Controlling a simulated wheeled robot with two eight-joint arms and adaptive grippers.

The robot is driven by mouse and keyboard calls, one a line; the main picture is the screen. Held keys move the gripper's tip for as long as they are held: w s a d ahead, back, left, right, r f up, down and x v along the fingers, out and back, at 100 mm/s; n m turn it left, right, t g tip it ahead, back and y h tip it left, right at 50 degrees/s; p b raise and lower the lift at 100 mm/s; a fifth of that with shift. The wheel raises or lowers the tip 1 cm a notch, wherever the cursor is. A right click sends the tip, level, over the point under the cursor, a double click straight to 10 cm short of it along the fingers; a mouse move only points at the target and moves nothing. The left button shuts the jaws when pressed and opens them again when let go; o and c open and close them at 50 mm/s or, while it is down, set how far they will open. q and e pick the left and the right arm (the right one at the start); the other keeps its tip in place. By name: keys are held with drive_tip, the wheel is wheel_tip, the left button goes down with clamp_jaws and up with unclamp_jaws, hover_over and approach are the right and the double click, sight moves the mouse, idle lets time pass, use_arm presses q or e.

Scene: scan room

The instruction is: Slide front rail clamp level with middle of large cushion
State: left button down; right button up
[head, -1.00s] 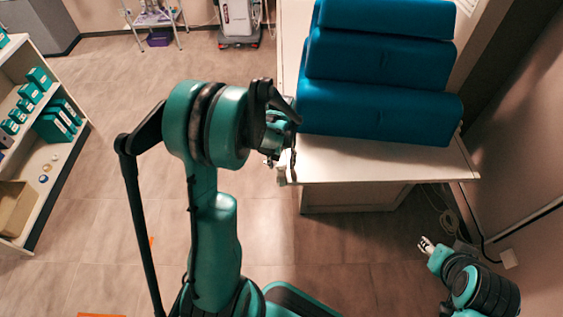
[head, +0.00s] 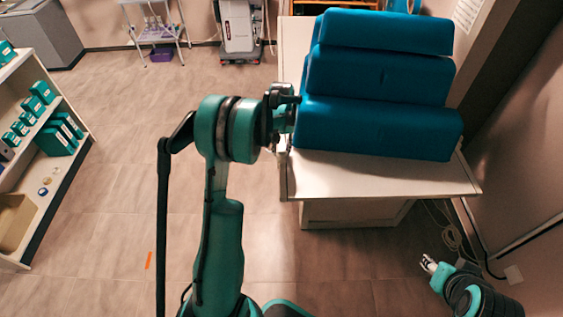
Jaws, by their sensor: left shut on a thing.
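The large cushion (head: 378,128) is the long blue block nearest me on the white table (head: 385,182). My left gripper (head: 284,122) is at the table's left edge, beside the left end of the large cushion. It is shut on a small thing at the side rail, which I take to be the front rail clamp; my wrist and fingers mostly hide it. My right gripper (head: 429,263) hangs low at the right, apart from the table; its fingers are too small to tell their gap.
Two more blue cushions, a middle one (head: 380,75) and a far one (head: 385,32), lie behind the large one. A shelf with green boxes (head: 55,138) stands left. A wheeled machine (head: 238,28) stands at the back.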

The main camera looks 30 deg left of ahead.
use_arm(q)
drive_tip(key=shift+w+a, duration=0.1)
drive_tip(key=shift+w, duration=0.2)
drive_tip(key=c, duration=1.2)
unclamp_jaws()
